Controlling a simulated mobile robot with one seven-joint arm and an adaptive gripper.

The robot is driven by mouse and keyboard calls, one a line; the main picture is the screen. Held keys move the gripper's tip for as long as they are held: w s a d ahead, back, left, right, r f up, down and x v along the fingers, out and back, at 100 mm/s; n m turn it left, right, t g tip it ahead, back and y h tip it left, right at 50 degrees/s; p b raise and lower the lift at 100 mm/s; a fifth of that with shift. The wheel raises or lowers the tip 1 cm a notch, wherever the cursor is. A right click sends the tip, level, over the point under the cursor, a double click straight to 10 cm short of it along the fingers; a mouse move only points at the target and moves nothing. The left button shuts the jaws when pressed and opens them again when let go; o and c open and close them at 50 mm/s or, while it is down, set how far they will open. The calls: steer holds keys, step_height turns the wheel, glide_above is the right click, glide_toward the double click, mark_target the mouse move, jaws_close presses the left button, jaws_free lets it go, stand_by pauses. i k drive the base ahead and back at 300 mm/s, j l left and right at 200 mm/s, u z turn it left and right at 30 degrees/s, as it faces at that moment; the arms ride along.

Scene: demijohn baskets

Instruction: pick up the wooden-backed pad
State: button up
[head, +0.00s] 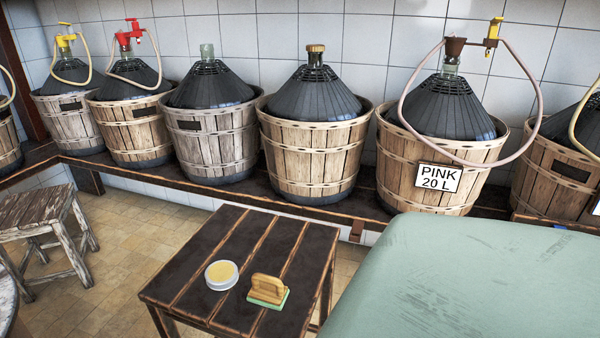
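The wooden-backed pad (267,289) lies on a small dark slatted wooden table (205,261) in the lower middle of the head view. It has a tan wooden back with a raised grip and a green pad underneath, facing down on the table top. It sits near the table's front right part. My gripper is not in view.
A round white tin (222,275) with a yellow top stands just left of the pad. A pale green covered surface (480,275) is close on the right. A weathered stool (40,218) stands at left. Demijohns in baskets (315,145) line a shelf behind.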

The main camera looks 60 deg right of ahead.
mark_target(268, 291)
steer(key=z, duration=1.35)
